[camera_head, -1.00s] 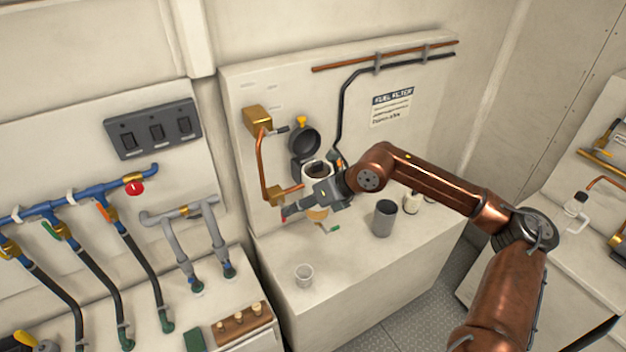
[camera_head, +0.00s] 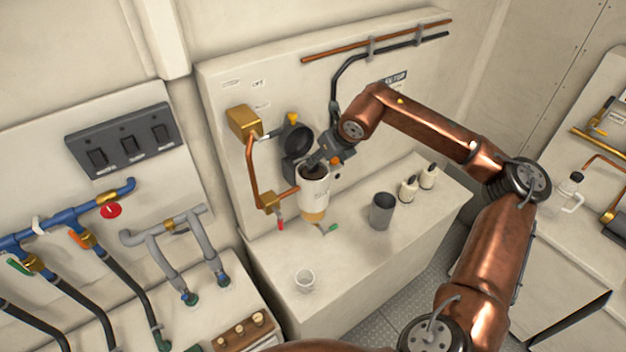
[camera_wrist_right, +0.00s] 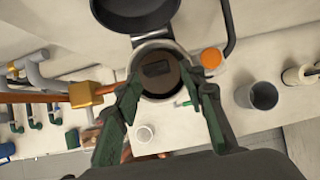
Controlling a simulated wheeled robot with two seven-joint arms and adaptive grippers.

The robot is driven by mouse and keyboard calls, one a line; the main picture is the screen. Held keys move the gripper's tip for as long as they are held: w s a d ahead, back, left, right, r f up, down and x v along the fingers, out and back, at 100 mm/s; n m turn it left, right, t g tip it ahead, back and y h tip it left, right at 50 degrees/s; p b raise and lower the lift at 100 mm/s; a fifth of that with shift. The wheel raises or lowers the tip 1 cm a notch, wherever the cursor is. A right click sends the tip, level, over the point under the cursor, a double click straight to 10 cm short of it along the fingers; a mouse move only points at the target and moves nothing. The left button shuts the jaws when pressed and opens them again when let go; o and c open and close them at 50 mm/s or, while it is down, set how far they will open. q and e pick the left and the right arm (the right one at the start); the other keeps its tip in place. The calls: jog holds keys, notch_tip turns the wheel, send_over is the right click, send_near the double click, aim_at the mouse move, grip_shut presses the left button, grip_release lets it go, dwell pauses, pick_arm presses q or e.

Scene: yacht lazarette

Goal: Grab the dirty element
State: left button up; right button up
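The dirty element (camera_wrist_right: 160,82) is a dark brown disc with a dark grip bar on top, seated inside the open white filter housing (camera_head: 314,195). The housing's round black lid (camera_head: 298,138) is swung up behind it; it also shows in the right wrist view (camera_wrist_right: 137,8). My right gripper (camera_head: 320,160) is just above the housing mouth. In the right wrist view, its two green fingers (camera_wrist_right: 160,90) are spread apart on either side of the opening, with nothing between them. In the head view, the gripper partly covers the opening. My left gripper is in neither view.
A small white cup (camera_head: 304,280) stands near the counter's front. A brass and copper pipe (camera_head: 250,170) runs left of the housing. A green-handled drain (camera_head: 328,229) sits below it.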

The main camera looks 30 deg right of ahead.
aim_at(314, 174)
jog(key=shift+w+a+f+p, duration=0.3)
jog(key=shift+w+f+p, duration=0.15)
jog(key=shift+w+f, duration=0.15)
jog(key=shift+w+a+f+p, duration=0.25)
jog(key=shift+w+f+p, duration=0.15)
jog(key=shift+w+f, duration=0.15)
jog(key=shift+x, duration=1.05)
jog(key=shift+s+d, duration=0.1)
jog(key=shift+d, duration=0.05)
jog(key=shift+c, duration=1.2)
jog(key=c, duration=0.5)
jog(key=shift+c, duration=1.4)
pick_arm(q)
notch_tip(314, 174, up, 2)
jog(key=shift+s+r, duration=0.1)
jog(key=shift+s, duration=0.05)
pick_arm(e)
grip_shut()
